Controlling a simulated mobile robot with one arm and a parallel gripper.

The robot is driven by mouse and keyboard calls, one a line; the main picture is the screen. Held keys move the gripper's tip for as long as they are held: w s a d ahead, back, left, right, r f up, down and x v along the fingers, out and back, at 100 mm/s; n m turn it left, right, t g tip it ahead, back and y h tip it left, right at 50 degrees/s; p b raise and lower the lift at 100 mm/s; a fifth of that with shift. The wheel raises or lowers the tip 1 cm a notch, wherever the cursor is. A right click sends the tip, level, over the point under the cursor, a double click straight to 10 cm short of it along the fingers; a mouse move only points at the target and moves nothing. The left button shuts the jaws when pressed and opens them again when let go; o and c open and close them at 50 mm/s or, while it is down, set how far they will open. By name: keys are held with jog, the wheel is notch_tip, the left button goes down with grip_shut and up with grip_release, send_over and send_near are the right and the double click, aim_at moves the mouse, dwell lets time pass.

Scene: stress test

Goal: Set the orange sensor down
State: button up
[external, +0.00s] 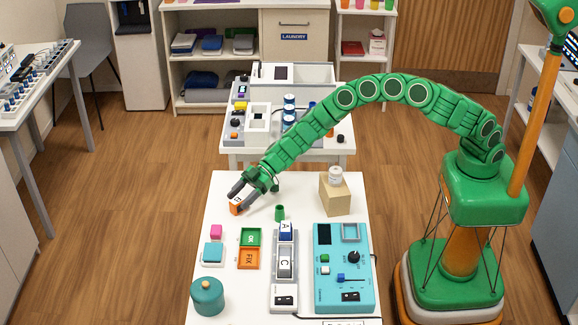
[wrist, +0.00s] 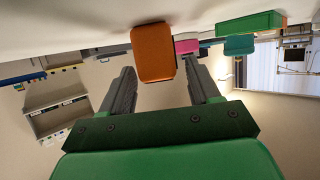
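The orange sensor (external: 236,208) is a small block with a white labelled face, at the far left of the white table in the external view. It also shows in the wrist view (wrist: 153,54), up against the white tabletop at the top of that picture. My gripper (external: 241,197) is low over the table, its two grey fingers either side of the sensor. Contact underneath is hard to see.
A green cup (external: 280,213), a wooden block (external: 335,201) with a white jar, and green and orange trays (external: 250,259) share the table. Pink (external: 216,232) and teal blocks, a teal pot (external: 207,296) and a teal panel (external: 327,294) stand nearer. White tabletop is clear around the sensor.

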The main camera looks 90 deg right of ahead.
aim_at(236, 201)
jog(key=shift+o, duration=0.3)
jog(key=shift+r, duration=0.1)
jog(key=shift+s+d+r, duration=0.15)
jog(key=shift+v, duration=2.35)
jog(key=v, duration=0.5)
jog(key=shift+s+d+r, duration=0.15)
jog(key=shift+d+r, duration=0.05)
jog(key=shift+d, duration=0.05)
jog(key=shift+s+d+r, duration=0.1)
jog(key=shift+s+d, duration=0.25)
jog(key=shift+s, duration=0.1)
